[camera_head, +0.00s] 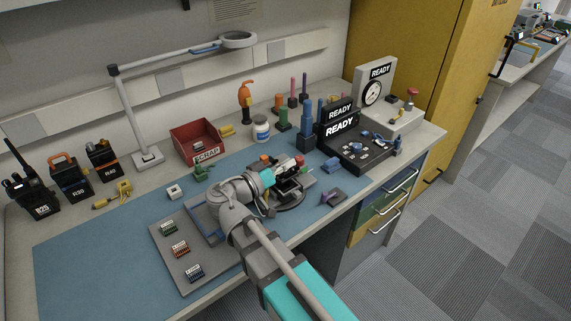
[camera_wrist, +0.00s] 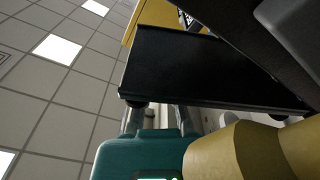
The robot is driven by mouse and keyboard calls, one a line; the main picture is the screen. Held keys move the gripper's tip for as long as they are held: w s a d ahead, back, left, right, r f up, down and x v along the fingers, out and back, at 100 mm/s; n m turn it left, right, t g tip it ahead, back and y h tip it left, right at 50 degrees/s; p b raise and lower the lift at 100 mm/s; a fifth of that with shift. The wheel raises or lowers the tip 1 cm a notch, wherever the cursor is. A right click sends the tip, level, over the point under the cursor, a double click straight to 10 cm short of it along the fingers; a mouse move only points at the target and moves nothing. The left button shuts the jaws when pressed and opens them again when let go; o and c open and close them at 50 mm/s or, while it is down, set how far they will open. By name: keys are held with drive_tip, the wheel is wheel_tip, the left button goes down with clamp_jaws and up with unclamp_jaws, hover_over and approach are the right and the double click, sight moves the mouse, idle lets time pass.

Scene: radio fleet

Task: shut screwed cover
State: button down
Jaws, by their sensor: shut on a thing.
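My gripper (camera_head: 284,178) is at the dark work holder on a round black base (camera_head: 290,204), near the front right edge of the blue mat. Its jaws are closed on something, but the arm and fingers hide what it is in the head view. A small red part (camera_head: 299,160) shows just behind the gripper. A flat black panel (camera_wrist: 205,70) crosses the wrist view at close range; I cannot tell whether it is the cover. A tan rounded part (camera_wrist: 245,152) shows below it. No screws can be made out.
A grey tray (camera_head: 160,240) with several labelled small parts lies left of my arm. Several radios (camera_head: 70,178), a red scrap bin (camera_head: 205,148) and a lamp (camera_head: 148,158) stand behind. The black READY tester (camera_head: 350,155) stands to the right. The mat's left part is clear.

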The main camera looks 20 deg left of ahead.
drive_tip(key=c, duration=0.7)
unclamp_jaws()
drive_tip(key=shift+s, duration=0.1)
drive_tip(key=shift+c, duration=0.2)
